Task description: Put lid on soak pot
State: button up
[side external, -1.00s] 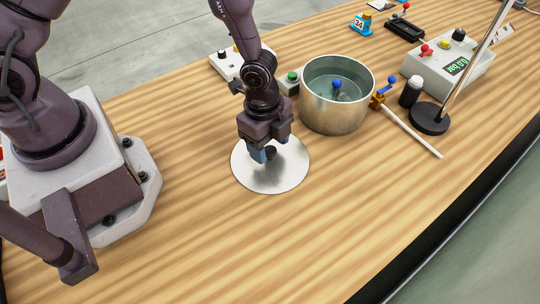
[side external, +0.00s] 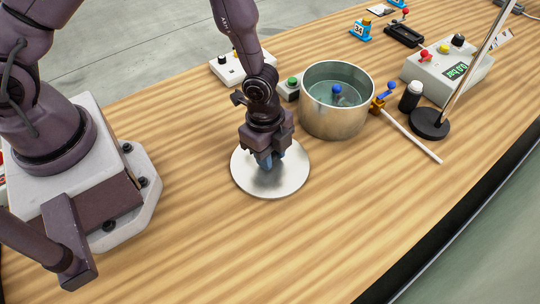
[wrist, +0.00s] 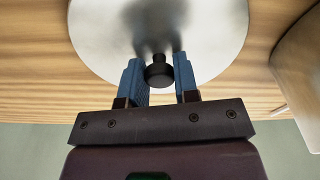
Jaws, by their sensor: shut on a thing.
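The lid (side external: 294,176) is a round, pale metal disc with a small black knob (wrist: 158,76), at or just above the wooden table left of the pot; I cannot tell whether it touches the wood. My gripper (side external: 268,163) points down at the lid's middle. In the wrist view, the blue fingers of my gripper (wrist: 159,68) are on both sides of the knob, shut on it. The soak pot (side external: 334,117) is an open metal pot holding greenish liquid, with a blue-topped thing (side external: 337,89) inside. In the wrist view, the pot (wrist: 300,75) shows partly at the right edge.
A green-button box (side external: 290,88) stands close to the pot's left. Right of the pot are a blue-knobbed brass valve (side external: 380,100) with a white rod (side external: 415,138), a black bottle (side external: 410,97) and a black-based stand (side external: 430,122). The table front is clear.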

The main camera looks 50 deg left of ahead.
notch_tip(320, 180, up, 22)
jog(key=w+a+n, duration=0.3)
jog(key=w+n, duration=0.3)
jog(key=w, duration=1.4)
jog(key=shift+t, duration=0.4)
jog(key=shift+f, duration=5.75)
jog(key=shift+f, duration=0.15)
jog(key=o, duration=1.5)
